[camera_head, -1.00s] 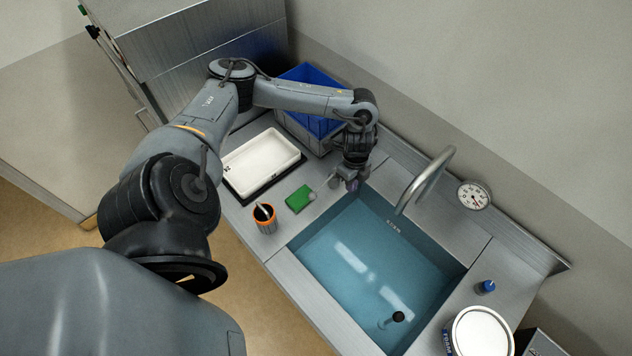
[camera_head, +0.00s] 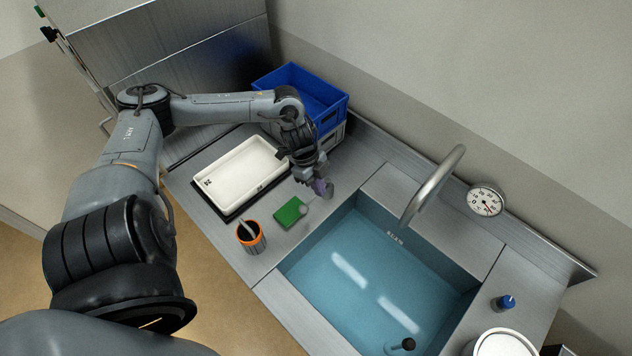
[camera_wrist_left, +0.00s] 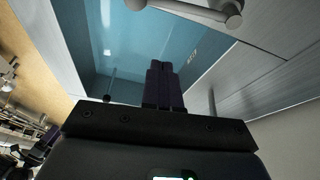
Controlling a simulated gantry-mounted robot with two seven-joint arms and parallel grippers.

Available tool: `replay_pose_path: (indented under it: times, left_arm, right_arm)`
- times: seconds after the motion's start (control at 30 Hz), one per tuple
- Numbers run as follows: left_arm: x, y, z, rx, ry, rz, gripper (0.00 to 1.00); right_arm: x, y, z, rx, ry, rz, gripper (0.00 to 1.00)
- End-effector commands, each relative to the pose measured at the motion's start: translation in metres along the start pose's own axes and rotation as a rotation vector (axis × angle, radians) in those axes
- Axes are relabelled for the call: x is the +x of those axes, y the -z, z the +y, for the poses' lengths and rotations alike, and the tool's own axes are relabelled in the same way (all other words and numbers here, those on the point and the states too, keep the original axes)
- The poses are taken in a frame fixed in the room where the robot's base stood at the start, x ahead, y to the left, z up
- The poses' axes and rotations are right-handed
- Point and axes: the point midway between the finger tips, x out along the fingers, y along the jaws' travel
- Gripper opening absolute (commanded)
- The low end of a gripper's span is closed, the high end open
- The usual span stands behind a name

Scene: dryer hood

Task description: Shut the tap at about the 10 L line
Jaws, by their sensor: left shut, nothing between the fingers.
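The tap's curved metal spout (camera_head: 432,186) arches over the back edge of the blue sink (camera_head: 318,258); its end also shows at the top of the left wrist view (camera_wrist_left: 215,10). Small pale marks (camera_head: 394,238) sit on the sink's back wall, too small to read. Bluish water with bright reflections seems to stand in the sink, but its level is unclear. My left gripper (camera_head: 323,190) is shut and empty, above the counter just left of the sink's back left corner. A thin rod with a pale round end (camera_head: 304,208) shows beside it; whether they touch is unclear.
A green pad (camera_head: 290,213), an orange-rimmed cup (camera_head: 251,238) and a white tray (camera_head: 207,182) lie left of the sink. A blue crate (camera_head: 335,110) stands behind. A round dial (camera_head: 486,201), a small blue bottle (camera_head: 503,302) and a white-lidded tub (camera_head: 505,343) are at the right.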

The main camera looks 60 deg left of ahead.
Motion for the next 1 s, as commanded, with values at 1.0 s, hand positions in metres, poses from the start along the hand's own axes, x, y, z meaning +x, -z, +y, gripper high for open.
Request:
replay_pose_path:
  times: [1.0]
  left_arm:
    - [0.063,-0.04,0.001,0.0,-0.001,-0.002,0.0]
  right_arm:
    - [-0.013,0.005,0.001,-0.001,-0.001,0.003,1.0]
